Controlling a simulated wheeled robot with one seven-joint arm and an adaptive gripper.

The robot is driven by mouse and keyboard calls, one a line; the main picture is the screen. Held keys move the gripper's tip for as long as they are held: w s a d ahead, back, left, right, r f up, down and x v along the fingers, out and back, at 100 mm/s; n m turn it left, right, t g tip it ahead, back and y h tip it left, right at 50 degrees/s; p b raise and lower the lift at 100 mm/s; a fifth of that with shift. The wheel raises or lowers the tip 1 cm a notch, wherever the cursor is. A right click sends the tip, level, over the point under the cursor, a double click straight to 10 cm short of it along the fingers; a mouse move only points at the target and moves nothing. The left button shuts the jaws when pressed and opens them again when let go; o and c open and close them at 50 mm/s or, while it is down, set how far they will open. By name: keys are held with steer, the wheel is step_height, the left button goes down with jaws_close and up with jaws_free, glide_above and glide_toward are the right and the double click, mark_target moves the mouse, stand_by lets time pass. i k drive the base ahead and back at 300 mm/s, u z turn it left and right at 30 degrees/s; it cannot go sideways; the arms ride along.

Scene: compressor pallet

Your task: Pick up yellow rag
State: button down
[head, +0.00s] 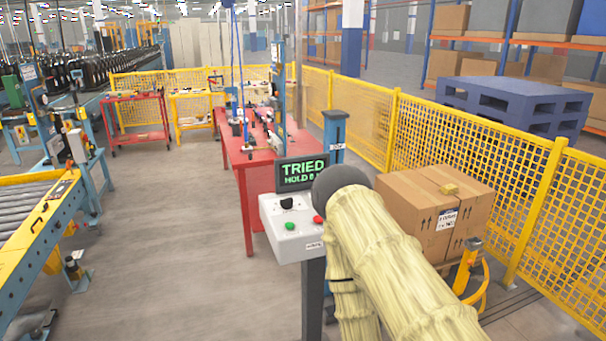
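A small yellow thing (449,189), which looks like a folded rag, lies on top of the brown cardboard boxes (405,212) at the right. It is too small to make out its folds. My arm, in a pale yellow wrinkled cover with a dark grey rounded joint, fills the lower middle and right, in front of part of the boxes. My gripper does not show in the head view, so its distance from the rag cannot be seen.
A control box (291,246) with a screen (301,172) stands on a post left of my arm. A red workbench (240,155) is behind it. Yellow mesh fencing (465,150) runs behind the boxes. A yellow-handled pallet jack (483,293) is at the lower right. Open floor lies left.

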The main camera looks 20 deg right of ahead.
mark_target(449, 188)
steer(key=z, duration=1.5)
